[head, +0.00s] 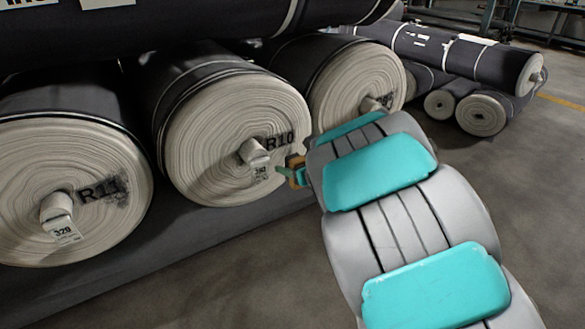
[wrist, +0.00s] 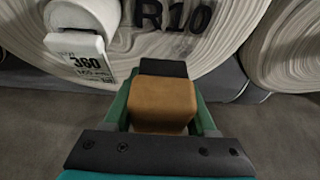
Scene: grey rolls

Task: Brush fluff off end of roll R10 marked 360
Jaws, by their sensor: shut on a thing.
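Roll R10 (head: 215,125) shows its pale spiral end in the head view, with a core stub and a white tag marked 360 (wrist: 88,65). Its end (wrist: 210,50) also fills the top of the wrist view, with the black R10 lettering. My gripper (head: 291,173) is in front of the lower right of that end. In the wrist view, my gripper (wrist: 163,108) is shut on a tan block with a dark front edge, the brush (wrist: 165,98). The dark edge points at the roll; whether it touches cannot be told. I cannot make out fluff clearly.
Roll R11 (head: 60,150), tagged 320, lies to the left, with a dark smudge by its lettering. Another roll (head: 345,85) lies to the right, partly behind my arm. A dark roll lies on top. More rolls (head: 480,112) lie at back right; grey floor is clear there.

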